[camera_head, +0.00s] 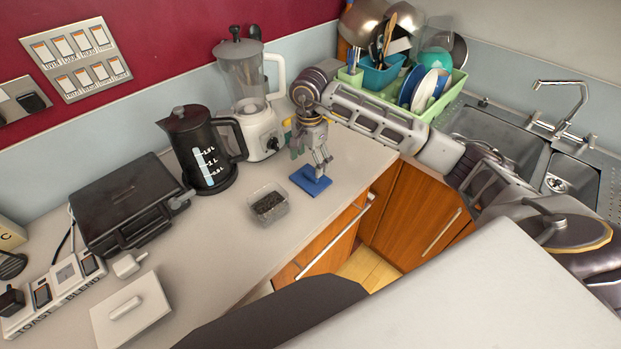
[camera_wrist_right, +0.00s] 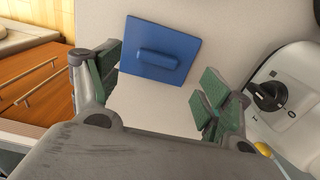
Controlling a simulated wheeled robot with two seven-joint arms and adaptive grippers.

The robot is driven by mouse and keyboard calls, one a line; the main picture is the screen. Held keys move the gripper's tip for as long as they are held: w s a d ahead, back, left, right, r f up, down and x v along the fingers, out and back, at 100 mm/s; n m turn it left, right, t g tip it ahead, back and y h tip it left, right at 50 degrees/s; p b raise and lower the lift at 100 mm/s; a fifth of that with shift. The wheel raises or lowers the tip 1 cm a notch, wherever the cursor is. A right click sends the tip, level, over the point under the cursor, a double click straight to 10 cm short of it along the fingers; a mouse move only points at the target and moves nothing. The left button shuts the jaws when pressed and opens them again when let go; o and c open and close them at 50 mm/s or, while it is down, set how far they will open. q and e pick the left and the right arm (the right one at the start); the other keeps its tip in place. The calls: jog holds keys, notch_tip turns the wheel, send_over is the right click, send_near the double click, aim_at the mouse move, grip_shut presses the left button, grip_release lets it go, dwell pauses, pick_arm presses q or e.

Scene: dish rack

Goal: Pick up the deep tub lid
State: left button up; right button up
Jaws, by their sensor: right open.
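A blue square lid (camera_head: 303,182) with a raised bar handle lies flat on the counter near its front edge. It also shows whole in the right wrist view (camera_wrist_right: 140,30), just beyond the fingertips. A white square lid (camera_head: 146,295) with a similar handle lies at the lower left; the pictures do not settle which lid is the deep tub's. My right gripper (camera_head: 320,168) is over the blue lid, pointing down. In the wrist view its green-padded fingers (camera_wrist_right: 158,88) are spread apart with nothing between them. My left gripper is not in view.
A clear tub (camera_head: 268,204) with dark contents stands left of the blue lid. A blender (camera_head: 251,100) and a black kettle (camera_head: 205,150) stand behind, with a black grill (camera_head: 122,205) at left. A green dish rack (camera_head: 446,96) and sink (camera_head: 495,140) are at right.

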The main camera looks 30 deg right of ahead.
aim_at(311, 175)
jog(key=shift+f, duration=0.15)
jog(key=shift+s+f, duration=0.1)
jog(key=shift+f, duration=0.4)
jog(key=shift+s+f+p, duration=0.1)
jog(key=shift+f+p, duration=0.5)
jog(key=shift+f, duration=0.8)
jog(key=shift+d+f, duration=0.1)
jog(key=shift+f, duration=0.35)
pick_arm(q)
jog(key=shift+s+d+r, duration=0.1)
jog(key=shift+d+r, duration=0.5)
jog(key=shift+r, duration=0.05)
pick_arm(e)
jog(key=shift+f, duration=0.1)
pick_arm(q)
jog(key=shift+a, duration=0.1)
pick_arm(e)
jog(key=c, duration=0.9)
